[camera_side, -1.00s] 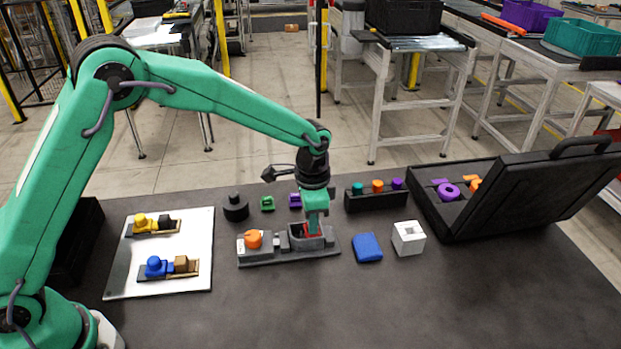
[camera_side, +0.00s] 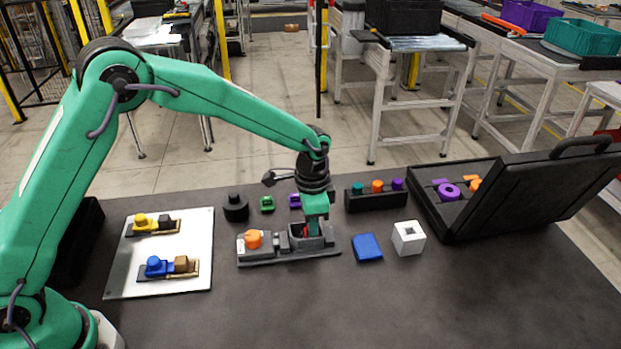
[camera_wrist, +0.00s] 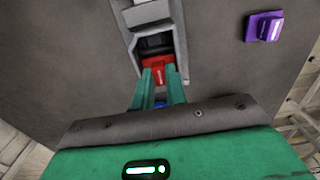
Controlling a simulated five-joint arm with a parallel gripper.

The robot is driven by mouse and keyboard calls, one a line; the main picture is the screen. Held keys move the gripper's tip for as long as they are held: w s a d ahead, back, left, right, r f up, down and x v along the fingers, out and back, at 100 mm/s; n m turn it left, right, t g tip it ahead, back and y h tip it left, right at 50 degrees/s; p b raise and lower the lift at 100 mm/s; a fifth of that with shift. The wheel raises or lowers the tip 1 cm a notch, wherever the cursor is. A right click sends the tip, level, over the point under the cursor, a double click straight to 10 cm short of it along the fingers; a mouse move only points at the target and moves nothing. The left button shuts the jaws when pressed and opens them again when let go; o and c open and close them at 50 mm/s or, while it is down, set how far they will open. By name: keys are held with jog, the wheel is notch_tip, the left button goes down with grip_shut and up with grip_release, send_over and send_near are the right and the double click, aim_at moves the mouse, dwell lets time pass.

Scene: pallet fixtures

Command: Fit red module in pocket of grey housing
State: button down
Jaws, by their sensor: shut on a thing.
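The grey housing (camera_side: 270,256) lies on the dark table in the side view, with an orange knob (camera_side: 254,239) at its left end and a pocket at its right end. My gripper (camera_side: 309,232) points down at this pocket, shut on the red module (camera_wrist: 157,73). In the side view only a sliver of red shows between the fingers and the pocket wall. In the wrist view the module is between the fingertips, at the near end of the pocket of the housing (camera_wrist: 181,50). Its underside is hidden, so I cannot tell how deep it sits.
A blue block (camera_side: 368,247) and a white cube with a hole (camera_side: 409,239) stand right of the housing. Behind are a black knob piece (camera_side: 236,208), a green part (camera_side: 267,204) and a purple part (camera_side: 295,201). A white board (camera_side: 160,275) lies left. An open black case (camera_side: 500,200) stands right.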

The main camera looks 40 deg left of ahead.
jog(key=shift+f, duration=0.55)
dwell(0.6)
jog(key=c, duration=1.3)
grip_release()
jog(key=shift+c, duration=1.4)
jog(key=shift+r, duration=0.15)
jog(key=shift+r, duration=3.85)
jog(key=shift+r, duration=0.1)
